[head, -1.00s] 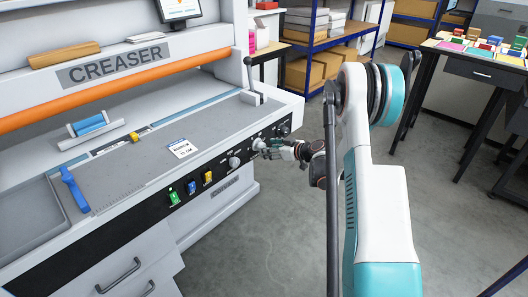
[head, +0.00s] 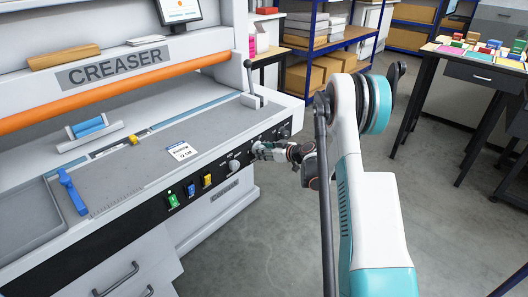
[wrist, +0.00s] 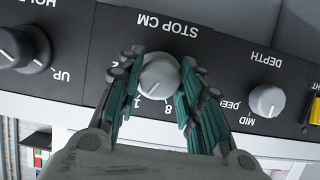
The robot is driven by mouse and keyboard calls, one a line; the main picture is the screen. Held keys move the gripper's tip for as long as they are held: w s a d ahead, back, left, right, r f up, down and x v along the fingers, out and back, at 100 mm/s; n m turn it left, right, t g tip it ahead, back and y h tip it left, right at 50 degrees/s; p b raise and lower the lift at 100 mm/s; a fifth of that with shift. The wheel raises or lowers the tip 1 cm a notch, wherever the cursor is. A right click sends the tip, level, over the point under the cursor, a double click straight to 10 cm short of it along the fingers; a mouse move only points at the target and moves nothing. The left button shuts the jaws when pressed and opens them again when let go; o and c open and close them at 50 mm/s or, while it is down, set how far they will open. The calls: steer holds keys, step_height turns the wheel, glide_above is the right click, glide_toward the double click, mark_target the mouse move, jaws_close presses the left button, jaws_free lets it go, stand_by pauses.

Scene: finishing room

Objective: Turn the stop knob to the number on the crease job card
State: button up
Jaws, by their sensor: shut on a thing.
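The stop knob (wrist: 159,76) is a light grey round knob under the label STOP CM, upside down in the wrist view. My gripper (wrist: 160,60) has its green-padded fingers closed on both sides of it. An 8 shows beside the knob; other numbers and the pointer are partly hidden or unclear.
The depth knob (wrist: 267,100) and the hold knob (wrist: 17,47) flank the stop knob. Green (head: 173,199), blue (head: 191,190) and yellow (head: 208,180) switches line the panel to the left. A lever (head: 250,85) stands above. Open floor lies to the right.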

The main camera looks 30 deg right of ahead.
steer(key=m+y, duration=0.2)
steer(key=m, duration=0.2)
steer(key=m+y, duration=0.3)
steer(key=m, duration=0.1)
steer(key=shift+d+f+g, duration=0.1)
steer(key=shift+d+g, duration=0.1)
steer(key=shift+g, duration=0.1)
stand_by(0.5)
steer(key=shift+y, duration=0.3)
steer(key=o, duration=1.1)
steer(key=shift+c, duration=0.2)
steer(key=shift+d, duration=0.1)
steer(key=v, duration=1.1)
steer(key=shift+s+d, duration=0.2)
steer(key=shift+s, duration=0.15)
